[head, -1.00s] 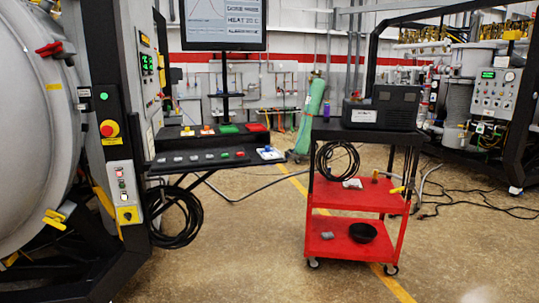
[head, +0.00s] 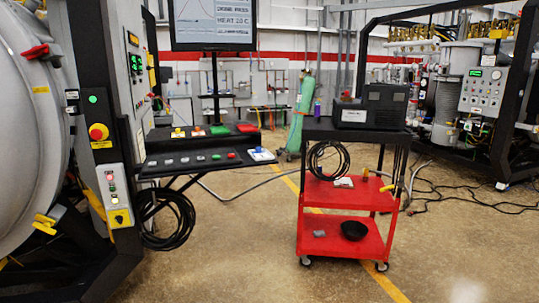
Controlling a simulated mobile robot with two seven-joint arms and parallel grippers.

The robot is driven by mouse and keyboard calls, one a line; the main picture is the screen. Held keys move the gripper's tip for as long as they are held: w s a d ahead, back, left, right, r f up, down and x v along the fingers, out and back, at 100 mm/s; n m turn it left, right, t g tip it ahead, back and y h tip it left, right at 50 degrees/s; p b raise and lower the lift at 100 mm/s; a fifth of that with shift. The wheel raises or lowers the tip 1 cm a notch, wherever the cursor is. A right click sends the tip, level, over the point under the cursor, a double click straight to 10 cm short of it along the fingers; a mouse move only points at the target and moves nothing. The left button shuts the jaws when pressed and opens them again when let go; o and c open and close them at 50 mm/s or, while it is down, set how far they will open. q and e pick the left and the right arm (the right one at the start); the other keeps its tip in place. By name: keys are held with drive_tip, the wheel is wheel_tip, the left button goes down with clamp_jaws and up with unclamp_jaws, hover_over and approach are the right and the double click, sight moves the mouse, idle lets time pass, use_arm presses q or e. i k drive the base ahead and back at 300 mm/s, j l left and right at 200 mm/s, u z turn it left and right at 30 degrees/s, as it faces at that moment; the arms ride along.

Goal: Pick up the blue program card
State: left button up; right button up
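A control console (head: 185,167) with a sloped panel of several buttons stands left of centre, beside the furnace. A small white and blue item (head: 262,155) lies at the right end of this panel. It may be the blue program card, but it is too small to tell. Small yellow, green (head: 221,130) and red (head: 247,127) pieces lie on the ledge behind the panel. Neither of my grippers is in view.
A large furnace (head: 28,150) fills the left side. A red cart (head: 345,194) with a black top stands right of centre, carrying a black case (head: 385,103). A black hose coil (head: 168,220) hangs below the console. Open floor lies in front.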

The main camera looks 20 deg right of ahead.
sight(258, 153)
drive_tip(key=i+z, duration=0.15)
drive_tip(key=z, duration=0.35)
drive_tip(key=i+j+z, duration=0.1)
drive_tip(key=z, duration=0.35)
drive_tip(key=j+z, duration=0.2)
drive_tip(key=z, duration=0.3)
drive_tip(key=i+j+z, duration=0.2)
drive_tip(key=j, duration=0.3)
drive_tip(key=i+j+z, duration=0.2)
drive_tip(key=j, duration=0.3)
drive_tip(key=j+z, duration=0.2)
drive_tip(key=j, duration=0.3)
drive_tip(key=i+j+z, duration=0.2)
drive_tip(key=j, duration=0.35)
drive_tip(key=k, duration=0.1)
